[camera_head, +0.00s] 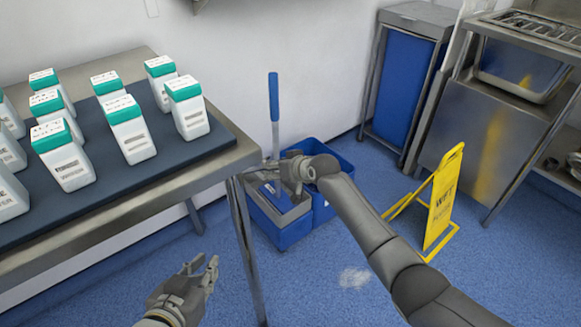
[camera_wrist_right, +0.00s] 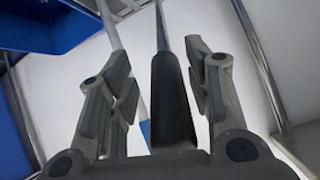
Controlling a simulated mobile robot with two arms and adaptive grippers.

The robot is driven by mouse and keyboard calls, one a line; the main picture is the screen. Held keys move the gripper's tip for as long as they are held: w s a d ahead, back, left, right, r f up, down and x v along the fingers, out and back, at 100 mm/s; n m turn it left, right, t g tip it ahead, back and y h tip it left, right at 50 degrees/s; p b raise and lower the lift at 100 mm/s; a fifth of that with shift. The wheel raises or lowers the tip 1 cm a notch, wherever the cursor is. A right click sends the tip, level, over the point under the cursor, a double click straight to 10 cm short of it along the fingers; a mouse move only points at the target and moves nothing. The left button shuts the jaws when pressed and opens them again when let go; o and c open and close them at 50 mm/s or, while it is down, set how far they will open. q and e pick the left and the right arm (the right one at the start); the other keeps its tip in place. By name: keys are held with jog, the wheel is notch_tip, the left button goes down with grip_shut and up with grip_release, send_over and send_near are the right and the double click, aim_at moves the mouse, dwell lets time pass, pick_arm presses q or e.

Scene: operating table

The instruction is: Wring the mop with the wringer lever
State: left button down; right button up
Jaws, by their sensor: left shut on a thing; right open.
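The mop bucket (camera_head: 282,228) stands on the floor beyond the table corner. The mop pole (camera_head: 274,130) with its blue handle rises upright from it; the mop head is hidden. My right gripper (camera_head: 284,172) is above the bucket. In the right wrist view its open fingers (camera_wrist_right: 162,95) stand on either side of a black grip (camera_wrist_right: 172,100) on a metal rod, seemingly the wringer lever, with gaps on both sides. My left gripper (camera_head: 203,272) is low in front of the table, away from the bucket, its fingers closed in; what it holds cannot be made out.
A steel table (camera_head: 165,192) with several green-capped white bottles (camera_head: 129,130) stands left of the bucket. A yellow wet-floor sign (camera_head: 441,200) stands to the right. A blue bin in a steel frame (camera_head: 401,82) and a steel sink unit (camera_head: 490,130) are behind. The blue floor in front is clear.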

jog(key=v, duration=1.1)
jog(key=shift+d+r, duration=0.1)
